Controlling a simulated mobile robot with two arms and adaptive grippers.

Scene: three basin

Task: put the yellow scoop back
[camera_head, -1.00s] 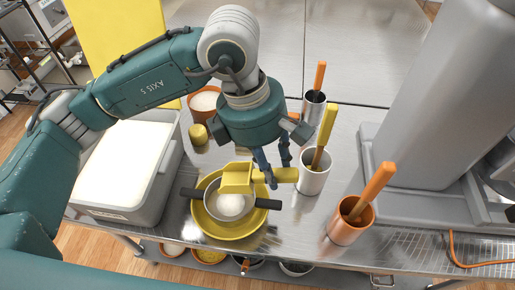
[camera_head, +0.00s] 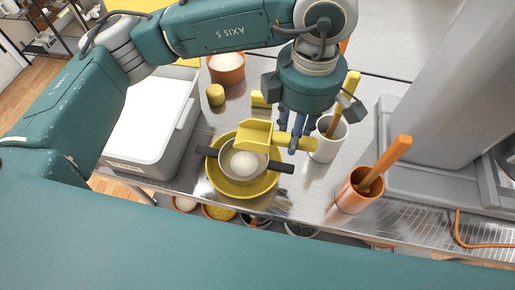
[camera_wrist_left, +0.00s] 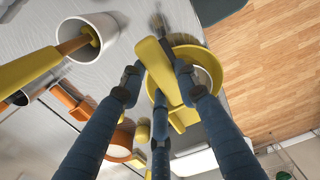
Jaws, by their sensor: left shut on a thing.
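My left gripper (camera_head: 294,138) is shut on the handle of the yellow scoop (camera_head: 255,135). The scoop's squared head points left, above the back edge of a grey dark-handled sieve or pan (camera_head: 229,160) holding white powder. That pan rests across a yellow basin (camera_head: 223,190). The scoop's handle end reaches in front of a white cup (camera_head: 326,150) with a yellow-handled tool (camera_head: 346,98). In the left wrist view, the scoop (camera_wrist_left: 158,68) is between the fingers (camera_wrist_left: 158,95), with the basin behind it. My right gripper is out of view.
A copper cup (camera_head: 350,200) with an orange-handled tool stands to the right. A grey bin (camera_head: 180,125) of white material is at left. An orange bowl (camera_head: 226,62) and small yellow pieces (camera_head: 215,95) stand behind the basin. A large grey machine (camera_head: 430,100) fills the right.

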